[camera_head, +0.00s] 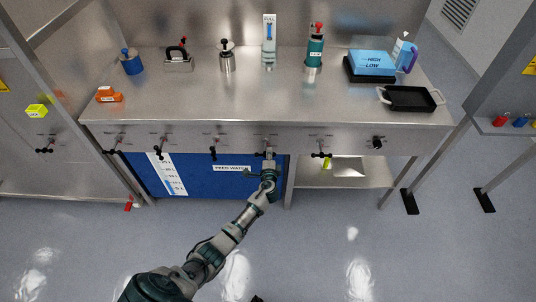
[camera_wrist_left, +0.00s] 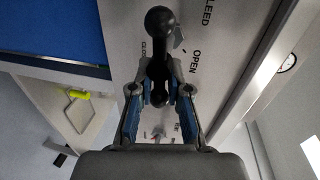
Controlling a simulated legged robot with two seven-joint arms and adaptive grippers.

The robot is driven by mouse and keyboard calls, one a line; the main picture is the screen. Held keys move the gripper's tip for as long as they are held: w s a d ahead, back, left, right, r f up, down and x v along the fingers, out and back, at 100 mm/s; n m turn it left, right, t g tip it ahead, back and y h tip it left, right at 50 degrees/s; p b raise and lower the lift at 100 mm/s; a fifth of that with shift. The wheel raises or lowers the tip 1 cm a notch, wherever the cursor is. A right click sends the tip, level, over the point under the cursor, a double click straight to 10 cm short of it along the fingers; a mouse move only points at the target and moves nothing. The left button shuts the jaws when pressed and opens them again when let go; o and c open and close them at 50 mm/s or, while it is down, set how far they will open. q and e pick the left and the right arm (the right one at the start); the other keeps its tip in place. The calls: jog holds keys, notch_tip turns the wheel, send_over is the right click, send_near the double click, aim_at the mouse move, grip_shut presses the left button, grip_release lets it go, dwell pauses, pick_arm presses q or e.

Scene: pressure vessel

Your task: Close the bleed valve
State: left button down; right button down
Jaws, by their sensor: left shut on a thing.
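The bleed valve shows in the left wrist view as a black handle (camera_wrist_left: 159,55) with a round ball end, on a steel panel lettered "BLEED", "OPEN" and a partly hidden "CLOS". My left gripper (camera_wrist_left: 160,92) is shut on the lower part of this handle, one finger on each side. In the head view my left gripper (camera_head: 268,165) reaches the bench's front panel at a black valve handle (camera_head: 264,154), just right of the "FEED WATER" label. The valve's lower part is hidden by the gripper. My right gripper is not in view.
Other black valve handles (camera_head: 213,153) line the bench front (camera_head: 350,138) on both sides. A blue feed water panel (camera_head: 215,178) lies below. Several items, including a green cylinder (camera_head: 315,50) and a black tray (camera_head: 410,99), stand on the bench top. The floor in front is clear.

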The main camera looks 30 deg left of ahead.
pick_arm(q)
jog(key=shift+w+d+f, duration=0.1)
jog(key=shift+d+f, duration=0.05)
jog(key=shift+d, duration=0.35)
jog(key=c, duration=1.4)
grip_release()
jog(key=shift+o, duration=1.1)
jog(key=shift+w+f, duration=0.1)
jog(key=shift+s+d+r, duration=0.1)
jog(key=shift+s+r, duration=0.1)
jog(key=shift+s, duration=0.05)
jog(key=v, duration=1.1)
jog(key=shift+s+d, duration=0.15)
jog(key=shift+d, duration=0.1)
jog(key=shift+a+f, duration=0.1)
jog(key=shift+a, duration=0.05)
